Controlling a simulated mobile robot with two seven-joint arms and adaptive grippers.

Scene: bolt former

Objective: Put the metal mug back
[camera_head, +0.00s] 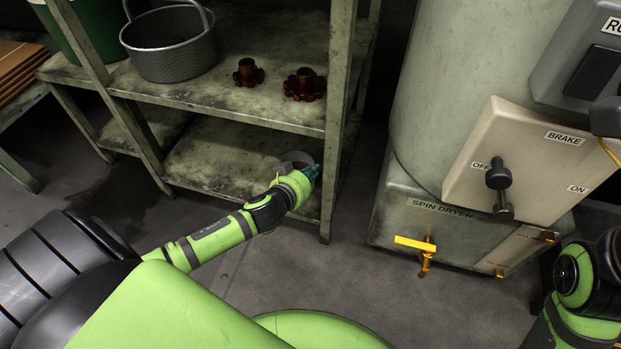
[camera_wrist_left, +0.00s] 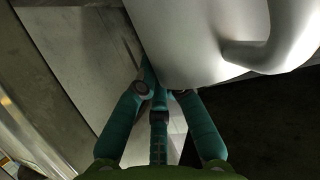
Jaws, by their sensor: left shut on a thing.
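The metal mug (camera_head: 294,158) is a grey cup at the lower shelf of the metal rack, mostly hidden behind my left gripper in the head view. In the left wrist view the mug (camera_wrist_left: 190,35) fills the top, with its handle toward the right. My left gripper (camera_head: 312,172) has teal fingers and reaches into the lower shelf space. In the wrist view its fingers (camera_wrist_left: 158,88) close at the mug's near edge, shut on it. Whether the mug touches the shelf (camera_head: 215,160) is hard to tell. My right gripper is out of view.
The upper shelf (camera_head: 215,95) holds a grey metal bucket (camera_head: 170,48) and two rusty brown knobbed parts (camera_head: 248,73), (camera_head: 305,84). A rack post (camera_head: 335,120) stands right beside my left gripper. The lower shelf's left part is clear.

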